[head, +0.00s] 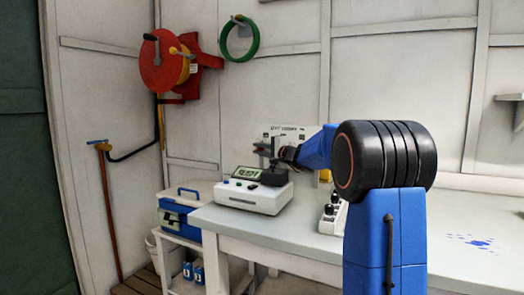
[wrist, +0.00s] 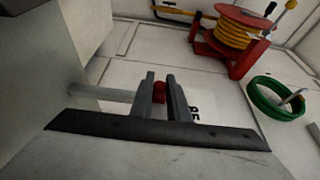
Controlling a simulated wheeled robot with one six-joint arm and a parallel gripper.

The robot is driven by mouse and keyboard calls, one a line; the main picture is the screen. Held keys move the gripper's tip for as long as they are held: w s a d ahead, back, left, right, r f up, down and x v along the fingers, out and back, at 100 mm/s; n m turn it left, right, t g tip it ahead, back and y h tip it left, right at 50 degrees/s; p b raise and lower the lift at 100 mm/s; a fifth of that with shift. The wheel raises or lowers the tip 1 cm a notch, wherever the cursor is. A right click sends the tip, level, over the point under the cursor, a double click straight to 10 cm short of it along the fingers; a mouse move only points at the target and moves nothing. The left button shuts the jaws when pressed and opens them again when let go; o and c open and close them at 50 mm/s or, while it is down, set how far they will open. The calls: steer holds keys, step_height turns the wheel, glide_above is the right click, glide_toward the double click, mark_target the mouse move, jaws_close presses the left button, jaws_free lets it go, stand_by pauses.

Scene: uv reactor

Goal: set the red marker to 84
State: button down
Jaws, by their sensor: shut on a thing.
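The red marker (wrist: 159,92) shows in the wrist view between the two grey fingers of my gripper (wrist: 161,77), which is shut on it. A grey rod (wrist: 98,93) runs in from the left toward the fingers. Part of a printed number, seemingly 85, shows beside the right finger on a pale surface. In the head view my gripper (head: 264,150) is above a white device (head: 254,198) with a green display reading READY, in front of a white printed panel (head: 284,131). The marker and its exact reading cannot be made out there.
The device stands on a pale bench (head: 310,235). A small white unit with dark knobs (head: 331,216) stands to its right, partly behind my arm. A blue toolbox (head: 183,207) is at left. A red reel (head: 165,62) and green hose (head: 240,40) hang on the wall.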

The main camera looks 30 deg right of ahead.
steer(key=c, duration=1.7)
jaws_free()
steer(key=shift+w+a, duration=0.15)
steer(key=shift+c, duration=0.2)
steer(key=v, duration=1.7)
